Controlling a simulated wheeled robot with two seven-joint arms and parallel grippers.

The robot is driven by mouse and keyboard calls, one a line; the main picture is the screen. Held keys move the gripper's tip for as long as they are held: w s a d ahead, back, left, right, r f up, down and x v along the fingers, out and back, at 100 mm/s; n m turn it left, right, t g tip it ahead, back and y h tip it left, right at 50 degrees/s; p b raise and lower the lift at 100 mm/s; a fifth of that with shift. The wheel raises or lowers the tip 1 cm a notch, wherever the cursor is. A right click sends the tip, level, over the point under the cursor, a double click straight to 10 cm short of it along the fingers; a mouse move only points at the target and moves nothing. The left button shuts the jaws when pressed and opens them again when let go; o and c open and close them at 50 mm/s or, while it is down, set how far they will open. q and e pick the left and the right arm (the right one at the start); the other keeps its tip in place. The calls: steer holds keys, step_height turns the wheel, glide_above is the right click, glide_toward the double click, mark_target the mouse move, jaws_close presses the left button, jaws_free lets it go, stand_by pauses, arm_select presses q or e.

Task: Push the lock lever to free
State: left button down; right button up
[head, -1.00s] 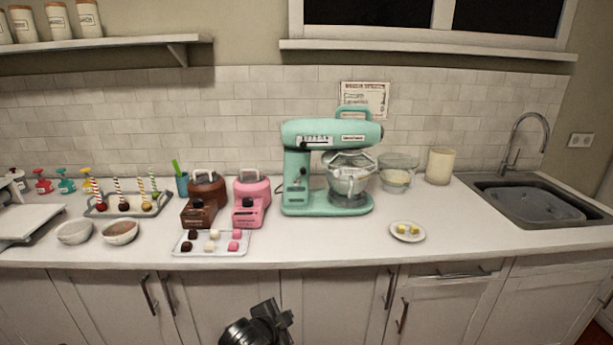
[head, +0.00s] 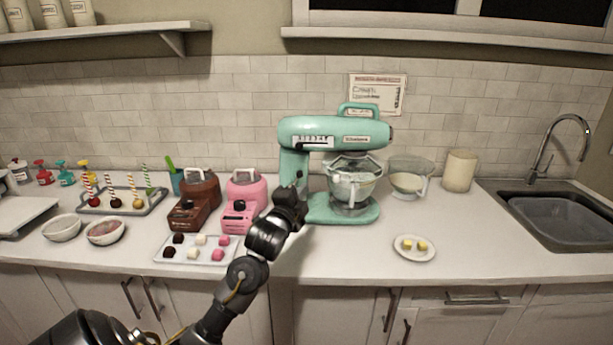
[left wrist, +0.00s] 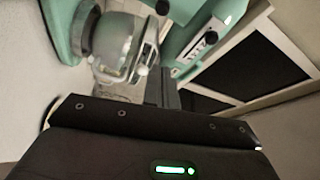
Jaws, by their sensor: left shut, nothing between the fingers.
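A mint-green stand mixer (head: 335,130) stands on the counter with a clear bowl (head: 352,185) under its head. A slotted dark-and-white panel shows on the side of the head, also in the left wrist view (left wrist: 202,45). My left gripper (head: 291,194) is shut and empty, right in front of the mixer's column and hiding its lower part. In the left wrist view the bowl (left wrist: 115,45) and the mixer's green body (left wrist: 68,28) lie beyond the dark gripper. My right gripper is not in view.
A pink melter (head: 243,195) and a brown one (head: 195,203) stand left of my gripper, with a tray of sweets (head: 192,257) in front. A small plate (head: 415,256) lies right of the mixer. The counter between is clear.

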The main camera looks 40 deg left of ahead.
mark_target(296, 181)
arm_select(q)
steer(key=f+p+x, duration=0.1)
steer(key=p+x, duration=0.2)
steer(key=x, duration=0.8)
steer(key=s+a, duration=0.1)
steer(key=s+a+p, duration=0.1)
steer(key=a, duration=0.1)
steer(key=shift+f, duration=0.4)
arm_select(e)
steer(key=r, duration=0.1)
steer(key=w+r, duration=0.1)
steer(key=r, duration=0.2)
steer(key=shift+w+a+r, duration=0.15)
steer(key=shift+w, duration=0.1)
